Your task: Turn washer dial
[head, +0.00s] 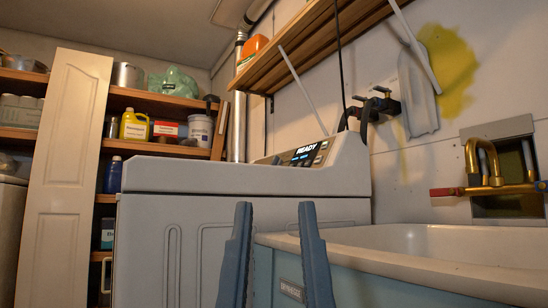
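The washer (165,215) is a white-grey machine in the middle of the head view, with its raised control panel (318,155) at the back right of its top. A lit display (305,151) on the panel reads "READY". A small rounded part, perhaps the dial (277,160), shows at the panel's left end, seen edge-on and too small to make out well. My gripper (274,208) shows as two blue-grey fingers pointing up, in front of the washer and below the panel in the picture. The fingers are wide apart with nothing between them.
A utility sink (420,242) with a brass faucet (485,165) stands at the right, close to the right finger. A wooden shelf (300,45) hangs above the washer. Stocked shelves (150,148) and a leaning white panel (68,170) are at the left. The washer's top is clear.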

